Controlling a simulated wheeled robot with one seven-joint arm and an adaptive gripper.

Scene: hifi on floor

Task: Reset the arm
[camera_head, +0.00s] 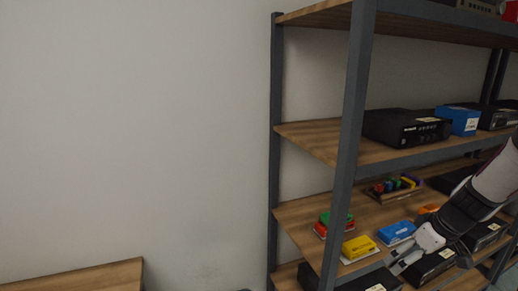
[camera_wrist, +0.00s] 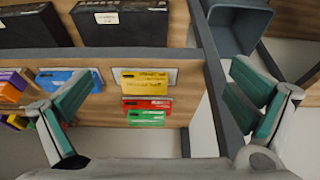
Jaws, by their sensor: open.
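My gripper (camera_head: 402,262) is at the lower right in the head view, in front of the lower shelves of a metal rack. In the wrist view my gripper (camera_wrist: 165,95) has its two green-padded fingers spread wide, with nothing held between them. A yellow box (camera_wrist: 145,79), a red box (camera_wrist: 147,103) and a green box (camera_wrist: 147,119) lie on the wooden shelf beyond the fingers. A blue box (camera_wrist: 68,79) is to their left, near the left finger. I cannot tell how far the fingers are from the boxes.
The rack's dark upright (camera_head: 349,130) stands left of my arm. Black devices (camera_head: 406,128) and a blue box (camera_head: 458,120) sit on the shelf above. A grey-blue bin (camera_wrist: 238,38) shows in the wrist view. A wooden surface (camera_head: 80,277) is at lower left, before a bare wall.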

